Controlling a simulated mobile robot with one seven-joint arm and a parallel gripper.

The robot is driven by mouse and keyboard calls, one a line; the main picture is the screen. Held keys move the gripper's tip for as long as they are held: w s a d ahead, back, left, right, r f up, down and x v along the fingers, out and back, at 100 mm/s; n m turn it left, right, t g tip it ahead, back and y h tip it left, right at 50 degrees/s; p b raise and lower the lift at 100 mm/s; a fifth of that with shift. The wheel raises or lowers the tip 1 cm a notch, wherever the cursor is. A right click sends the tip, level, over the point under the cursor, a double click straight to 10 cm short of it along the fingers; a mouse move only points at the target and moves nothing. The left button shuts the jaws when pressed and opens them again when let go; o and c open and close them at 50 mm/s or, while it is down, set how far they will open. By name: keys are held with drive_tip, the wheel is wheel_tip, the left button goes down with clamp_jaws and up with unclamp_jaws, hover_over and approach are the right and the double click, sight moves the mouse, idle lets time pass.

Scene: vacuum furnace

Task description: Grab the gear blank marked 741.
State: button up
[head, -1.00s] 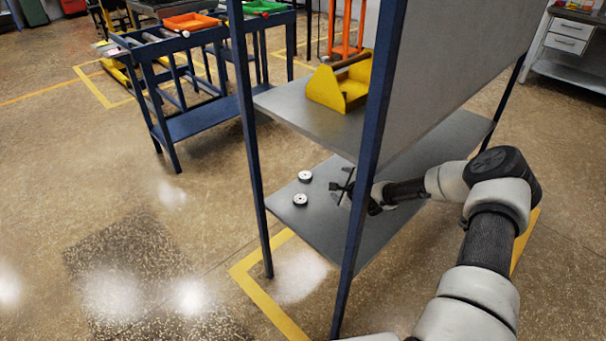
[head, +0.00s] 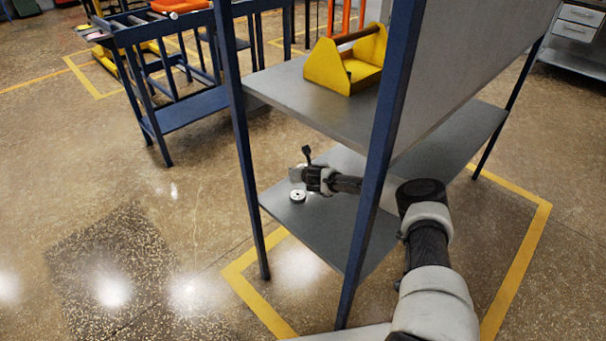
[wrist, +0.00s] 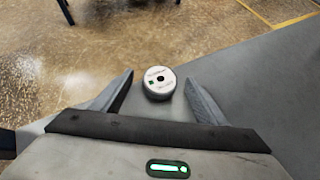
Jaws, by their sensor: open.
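A round pale gear blank (wrist: 159,82) with a dark centre hole lies flat on the grey shelf in the wrist view. It is between the two spread fingers of my gripper (wrist: 160,78), with gaps on both sides. Small print and a green mark show on its top, but the number is too small to read. In the head view my gripper (head: 301,178) is low over the lower shelf. One gear blank (head: 298,196) lies just in front of it, its marking unreadable. The other blank's place is mostly hidden by the gripper.
The lower shelf (head: 340,225) is otherwise mostly bare. The upper shelf (head: 300,95) holds a yellow tool carrier (head: 340,65) above my arm. Blue posts (head: 378,165) stand at the shelf corners. A blue cart (head: 185,110) stands at the back left.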

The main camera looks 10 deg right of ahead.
drive_tip(key=shift+w+f, duration=0.15)
drive_tip(key=shift+w, duration=0.2)
drive_tip(key=shift+c, duration=0.4)
drive_tip(key=c, duration=1.4)
